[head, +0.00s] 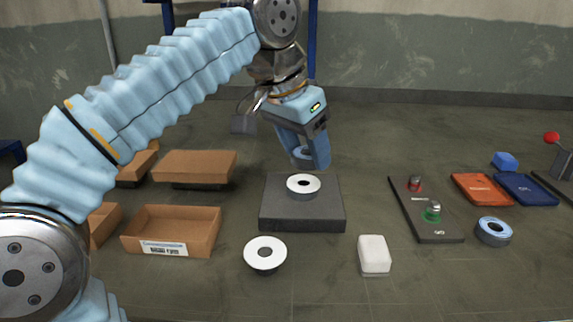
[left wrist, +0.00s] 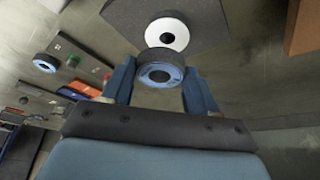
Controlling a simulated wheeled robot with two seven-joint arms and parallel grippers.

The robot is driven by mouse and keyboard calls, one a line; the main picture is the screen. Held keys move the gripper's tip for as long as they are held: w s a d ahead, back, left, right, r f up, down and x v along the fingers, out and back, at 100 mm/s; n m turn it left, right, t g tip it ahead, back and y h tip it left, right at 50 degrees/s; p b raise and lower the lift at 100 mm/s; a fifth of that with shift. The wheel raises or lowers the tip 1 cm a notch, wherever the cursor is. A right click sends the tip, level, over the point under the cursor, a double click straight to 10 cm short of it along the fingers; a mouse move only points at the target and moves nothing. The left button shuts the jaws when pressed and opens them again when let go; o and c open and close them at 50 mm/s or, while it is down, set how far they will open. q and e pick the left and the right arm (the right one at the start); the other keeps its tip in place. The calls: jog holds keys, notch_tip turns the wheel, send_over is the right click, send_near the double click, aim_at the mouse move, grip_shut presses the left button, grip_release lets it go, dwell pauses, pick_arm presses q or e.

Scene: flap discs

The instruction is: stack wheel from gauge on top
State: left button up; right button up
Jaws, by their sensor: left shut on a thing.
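In the head view a gap shows between the two wheels. In the left wrist view the held wheel overlaps the edge of the white-faced one (left wrist: 167,34). The gauge (head: 420,218), a dark board with a red and a green post, stands right of the block. My right gripper is not in view.
Another white-faced wheel (head: 265,244) lies front left of the block, and another blue-faced wheel (head: 495,231) right of the gauge. A white block (head: 374,254) lies in front. Cardboard boxes (head: 172,231) stand left; orange (head: 482,189) and blue (head: 526,189) flat items lie right.

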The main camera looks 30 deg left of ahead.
aim_at(297, 155)
pick_arm(q)
jog(key=f+b, duration=0.1)
jog(key=a+f+b, duration=0.1)
jog(key=f, duration=0.1)
jog(key=shift+s+f, duration=0.15)
jog(key=shift+f, duration=0.05)
jog(key=shift+w+d+f+b, duration=0.25)
jog(key=shift+w+b, duration=0.05)
jog(key=shift+w, duration=0.05)
jog(key=shift+s+r, duration=0.2)
jog(key=shift+f, duration=0.15)
jog(key=o, duration=1.1)
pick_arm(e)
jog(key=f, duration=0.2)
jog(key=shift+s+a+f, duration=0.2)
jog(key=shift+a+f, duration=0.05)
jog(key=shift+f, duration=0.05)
